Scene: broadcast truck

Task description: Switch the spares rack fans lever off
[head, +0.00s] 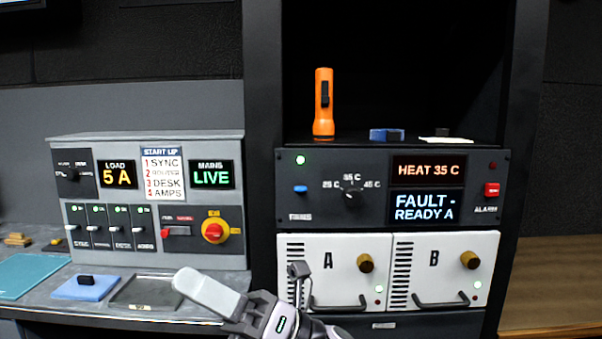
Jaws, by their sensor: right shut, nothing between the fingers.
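The fans lever (300,189) is a small blue handle on the left of the dark rack panel (330,223). It sits above a blurred label that seems to read FANS. A green light (300,160) glows above it. I cannot tell which end of its travel the lever is at. My right gripper (190,283) is low in the head view, left of and below the lever, with its pale fingers together and empty. It is apart from the lever and hides part of the desk edge. My left gripper is out of view.
A dial (352,194), displays reading HEAT 35 C (429,170) and FAULT - READY A (427,206), and a red alarm switch (491,189) share the panel. Modules A (328,260) and B (434,260) have protruding handles below. An orange torch (323,105) stands above. A grey console (150,250) is left.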

